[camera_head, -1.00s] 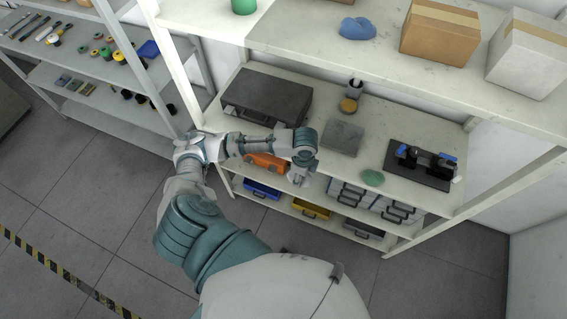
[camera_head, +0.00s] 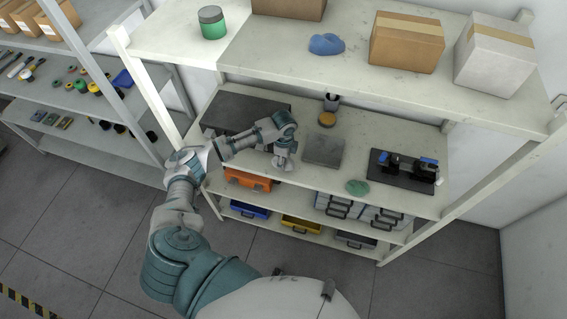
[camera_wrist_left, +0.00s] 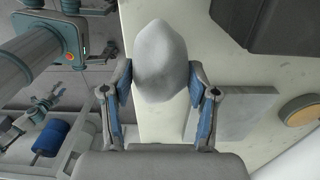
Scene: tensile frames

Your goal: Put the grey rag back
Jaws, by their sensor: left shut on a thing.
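The grey rag (camera_wrist_left: 160,62) is a pale grey, rounded bundle between the fingers of my left gripper (camera_wrist_left: 160,88) in the left wrist view. The gripper is shut on it, and the rag bulges out beyond the fingertips. In the head view my left gripper (camera_head: 284,163) is at the front part of the middle shelf (camera_head: 398,196), left of a flat grey square block (camera_head: 323,151). The rag is too small there to make out clearly. My right gripper is not in view.
A dark case (camera_head: 240,114) lies on the middle shelf behind my left arm. A green rag (camera_head: 357,187) and a black fixture with blue parts (camera_head: 404,168) are to the right. A blue rag (camera_head: 326,44) and boxes (camera_head: 406,44) stand on the top shelf.

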